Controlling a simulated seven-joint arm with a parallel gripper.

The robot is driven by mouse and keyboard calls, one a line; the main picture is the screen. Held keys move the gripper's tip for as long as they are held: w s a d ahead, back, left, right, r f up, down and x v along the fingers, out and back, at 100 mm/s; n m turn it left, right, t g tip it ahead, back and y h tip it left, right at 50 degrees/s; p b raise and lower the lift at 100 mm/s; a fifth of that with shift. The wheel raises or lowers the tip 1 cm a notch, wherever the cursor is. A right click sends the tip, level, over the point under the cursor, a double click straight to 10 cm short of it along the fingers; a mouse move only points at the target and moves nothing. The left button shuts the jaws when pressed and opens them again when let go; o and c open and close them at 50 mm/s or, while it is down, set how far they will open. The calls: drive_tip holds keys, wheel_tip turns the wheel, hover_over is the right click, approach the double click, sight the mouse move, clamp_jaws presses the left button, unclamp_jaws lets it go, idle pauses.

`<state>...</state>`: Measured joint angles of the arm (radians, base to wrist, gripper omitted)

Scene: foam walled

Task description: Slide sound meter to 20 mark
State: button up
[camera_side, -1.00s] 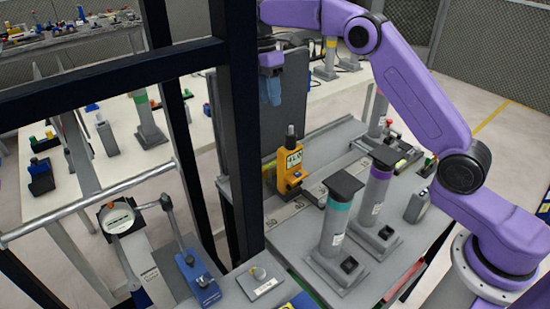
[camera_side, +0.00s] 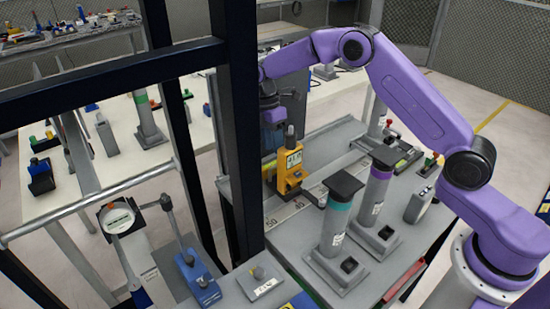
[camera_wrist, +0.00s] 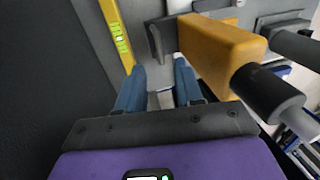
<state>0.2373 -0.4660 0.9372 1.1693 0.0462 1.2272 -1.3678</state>
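The orange sound meter (camera_side: 291,162), with a small display and a grey tip on top, stands upright on a grey slide rail (camera_side: 285,217) marked with numbers, of which 50 and 40 can be read. My gripper (camera_side: 272,136) is just left of and behind the meter's top. In the wrist view the blue fingers of my gripper (camera_wrist: 160,70) are apart with nothing between them. The orange meter body (camera_wrist: 215,50) lies to the right of the fingers, with its dark grey tip toward the camera. The 20 mark cannot be made out.
A dark grey panel (camera_side: 292,105) stands behind the meter. Two grey posts with a teal band (camera_side: 337,215) and a purple band (camera_side: 376,190) stand to its right. A dark frame upright (camera_side: 238,130) crosses the view left of it. A yellow strip (camera_wrist: 117,35) shows beyond the fingers.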

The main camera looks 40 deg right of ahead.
hover_over(275, 177)
drive_tip(key=shift+f, duration=2.55)
clamp_jaws()
